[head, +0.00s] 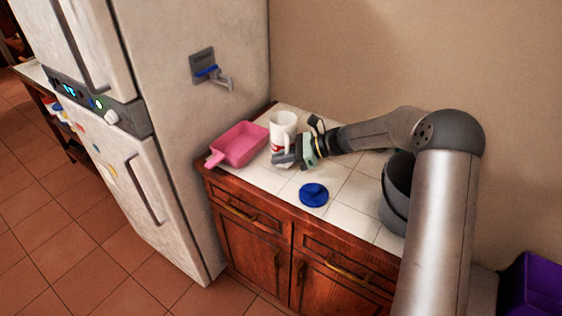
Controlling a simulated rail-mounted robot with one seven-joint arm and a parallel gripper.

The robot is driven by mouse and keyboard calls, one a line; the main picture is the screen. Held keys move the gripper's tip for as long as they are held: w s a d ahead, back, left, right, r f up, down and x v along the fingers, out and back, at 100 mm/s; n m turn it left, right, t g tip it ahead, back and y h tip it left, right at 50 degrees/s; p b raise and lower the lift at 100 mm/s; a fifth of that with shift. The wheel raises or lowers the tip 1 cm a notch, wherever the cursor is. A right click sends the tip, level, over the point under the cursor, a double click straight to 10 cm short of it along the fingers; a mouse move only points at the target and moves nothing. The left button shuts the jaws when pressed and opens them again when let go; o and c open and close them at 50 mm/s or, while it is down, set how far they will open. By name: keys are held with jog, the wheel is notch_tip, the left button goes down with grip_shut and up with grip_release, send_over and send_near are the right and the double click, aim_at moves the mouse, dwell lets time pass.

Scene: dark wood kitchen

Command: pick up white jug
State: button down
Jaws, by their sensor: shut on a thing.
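The white jug (284,123) stands upright on the white tiled counter, with a red mark low on its side. My gripper (287,156) is at the jug's lower right side, shut on it. The fingers cover part of the jug's lower body, and its base is partly hidden. I cannot tell whether the jug touches the counter or is slightly raised.
A pink dustpan-like tray (240,145) lies just left of the jug. A round blue lid (313,195) lies in front, and a grey bucket (396,190) stands at the right. The white fridge (185,110) borders the counter's left. Bare tiles (350,192) show between lid and bucket.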

jog(key=s+d+r+b, duration=0.2)
jog(key=s+r+b, duration=0.1)
jog(key=s+r, duration=0.8)
jog(key=shift+s+d, duration=0.4)
jog(key=shift+s, duration=0.9)
jog(key=d+r+m+t+h+b, duration=0.2)
jog(key=d+m+t+h, duration=0.4)
jog(key=m, duration=0.3)
jog(key=s+d+r+m+t+h+b, duration=0.1)
jog(key=d+r+m+t+h+b, duration=0.2)
jog(key=d+m+t+h, duration=0.3)
jog(key=shift+d+m+t+h+b, duration=0.2)
jog(key=shift+m+t+h+b, duration=0.6)
jog(key=shift+m, duration=0.7)
jog(key=shift+d, duration=0.1)
